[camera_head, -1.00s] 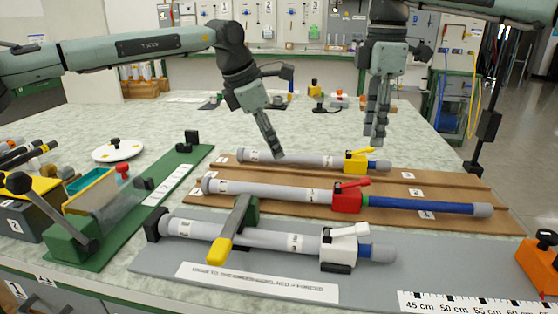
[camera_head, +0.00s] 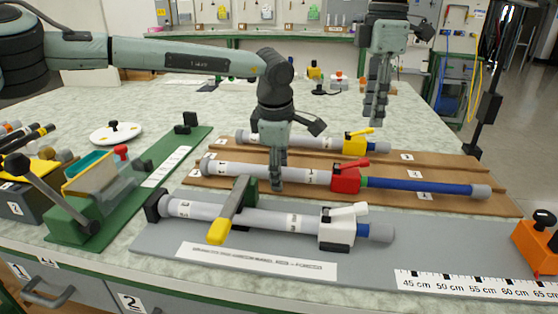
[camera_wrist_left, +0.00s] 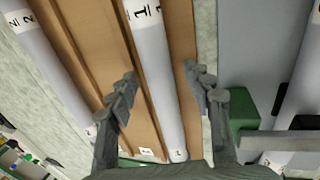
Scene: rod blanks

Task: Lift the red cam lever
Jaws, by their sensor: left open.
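The red cam lever (camera_head: 352,164) sits on top of a red clamp (camera_head: 345,181) on the middle rod, where a grey tube (camera_head: 236,170) meets a blue tube (camera_head: 420,187). My left gripper (camera_head: 277,184) points down at the grey tube, left of the red clamp. In the left wrist view its open fingers (camera_wrist_left: 160,75) lie on either side of the grey tube (camera_wrist_left: 158,75), with nothing gripped. The red lever is not in that view. My right gripper (camera_head: 376,108) hangs above the far side of the table, apart from the rods; its finger gap is unclear.
A rod with a yellow clamp (camera_head: 355,144) lies behind, and one with a white clamp (camera_head: 337,232) in front. A green holder with a yellow-tipped handle (camera_head: 217,231) stands close to my left gripper. An orange block (camera_head: 537,243) is at the right edge.

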